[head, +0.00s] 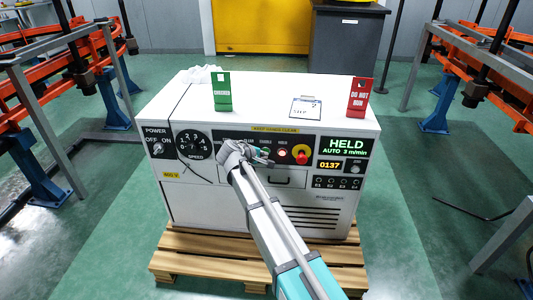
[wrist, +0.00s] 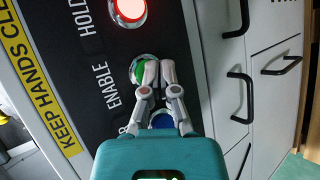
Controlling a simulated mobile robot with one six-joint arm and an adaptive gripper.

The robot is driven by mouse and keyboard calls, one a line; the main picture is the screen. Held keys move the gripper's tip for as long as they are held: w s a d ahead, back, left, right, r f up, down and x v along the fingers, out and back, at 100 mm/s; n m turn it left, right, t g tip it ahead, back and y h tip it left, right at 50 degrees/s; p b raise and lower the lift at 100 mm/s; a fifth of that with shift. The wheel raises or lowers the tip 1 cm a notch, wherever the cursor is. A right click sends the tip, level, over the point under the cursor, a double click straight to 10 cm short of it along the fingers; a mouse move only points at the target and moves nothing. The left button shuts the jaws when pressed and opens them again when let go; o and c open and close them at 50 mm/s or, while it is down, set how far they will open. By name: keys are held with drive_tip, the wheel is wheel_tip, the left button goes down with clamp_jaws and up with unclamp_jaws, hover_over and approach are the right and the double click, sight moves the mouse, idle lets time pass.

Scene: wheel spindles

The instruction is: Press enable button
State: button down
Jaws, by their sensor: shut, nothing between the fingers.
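The green enable button (wrist: 138,72) shows in the wrist view beside the ENABLE label, with a metal ring around it. My gripper (wrist: 159,70) is shut and empty, its fingertips side by side over the right part of this button. They hide part of it, and I cannot tell if they touch it. In the head view my gripper (head: 236,150) is in front of the control panel of the white cabinet (head: 200,110), and my arm hides that stretch of the panel.
A lit HOLD button (wrist: 130,9) and a blue button (wrist: 162,120) flank the green one. A red knob (head: 301,155) on yellow sits further right. The display (head: 346,146) reads HELD. Green (head: 222,92) and red (head: 358,98) signs stand on top. Black handles (wrist: 239,95) protrude nearby.

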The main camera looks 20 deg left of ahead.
drive_tip(key=shift+w, duration=0.15)
idle(0.3)
drive_tip(key=shift+s, duration=0.2)
drive_tip(key=shift+s+d, duration=0.2)
drive_tip(key=shift+s, duration=0.4)
drive_tip(key=shift+s, duration=0.1)
drive_tip(key=shift+s+d, duration=0.2)
drive_tip(key=shift+s, duration=0.6)
drive_tip(key=shift+s+d, duration=0.15)
drive_tip(key=shift+s, duration=0.6)
drive_tip(key=shift+s+d, duration=0.2)
drive_tip(key=shift+s, duration=0.6)
